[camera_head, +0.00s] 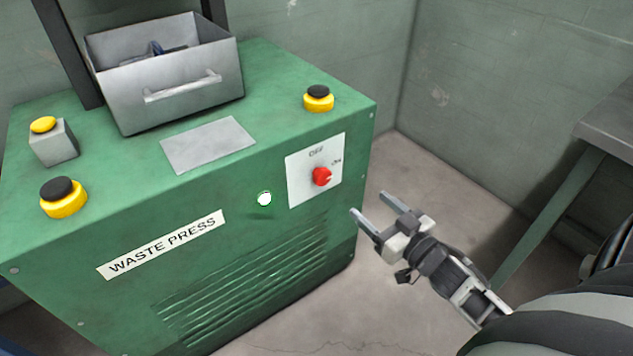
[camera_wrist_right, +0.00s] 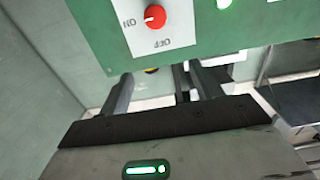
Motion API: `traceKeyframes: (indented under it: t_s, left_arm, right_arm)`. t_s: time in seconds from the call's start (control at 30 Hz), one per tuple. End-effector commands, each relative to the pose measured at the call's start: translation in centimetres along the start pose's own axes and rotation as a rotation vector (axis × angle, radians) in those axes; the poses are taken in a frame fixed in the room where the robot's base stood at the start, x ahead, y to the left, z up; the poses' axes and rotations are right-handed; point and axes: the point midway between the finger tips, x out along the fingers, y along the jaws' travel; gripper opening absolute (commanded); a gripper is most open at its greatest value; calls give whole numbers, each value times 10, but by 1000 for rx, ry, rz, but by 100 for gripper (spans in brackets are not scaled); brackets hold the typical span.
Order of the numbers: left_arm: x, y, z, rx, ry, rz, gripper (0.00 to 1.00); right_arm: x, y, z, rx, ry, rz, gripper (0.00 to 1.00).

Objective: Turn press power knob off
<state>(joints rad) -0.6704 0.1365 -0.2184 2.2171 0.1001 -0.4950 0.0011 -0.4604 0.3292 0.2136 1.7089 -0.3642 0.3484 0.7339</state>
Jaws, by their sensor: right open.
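The red power knob (camera_head: 321,176) sits on a white plate (camera_head: 301,187) marked OFF and ON, on the front of the green waste press (camera_head: 130,215). Its white pointer mark faces right, toward ON. My right gripper (camera_head: 371,205) is open and empty, to the right of the knob and apart from it. In the right wrist view the red knob (camera_wrist_right: 155,17) shows upside down at the top, beyond the open fingers (camera_wrist_right: 160,90). The left gripper is in neither view.
A metal drawer box (camera_head: 165,90) stands on the press. Black-and-yellow buttons (camera_head: 318,98) and a grey box with a yellow button (camera_head: 53,141) sit on its top. A white round lamp (camera_head: 264,199) is left of the knob plate. A table (camera_head: 605,125) stands at right; floor between is clear.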

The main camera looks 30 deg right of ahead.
Motion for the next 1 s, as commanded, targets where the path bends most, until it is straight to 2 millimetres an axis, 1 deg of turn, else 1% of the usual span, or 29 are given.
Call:
traceKeyframes:
  t_s: [0.03, 0.2, 0.3, 0.37, 0.47, 0.57, 0.67, 1.0]
  left_arm:
    - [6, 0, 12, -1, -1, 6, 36]
    - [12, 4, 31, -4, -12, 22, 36]
    - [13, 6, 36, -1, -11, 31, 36]
    - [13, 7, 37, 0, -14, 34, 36]
    - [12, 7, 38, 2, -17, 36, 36]
    - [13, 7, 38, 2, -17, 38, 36]
    - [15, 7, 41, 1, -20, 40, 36]
    - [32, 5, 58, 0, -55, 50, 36]
  right_arm:
    - [0, 0, 17, 0, -1, 0, 65]
    - [0, 0, 39, 0, -1, 0, 65]
    - [0, 0, 48, 0, -1, 0, 65]
    - [1, 0, 49, 0, 0, 0, 65]
    - [9, 0, 49, -1, 1, -1, 65]
    - [23, 0, 47, -2, 4, -1, 65]
    - [44, 0, 47, -2, 4, -2, 65]
    - [117, 0, 48, -1, 2, 1, 65]
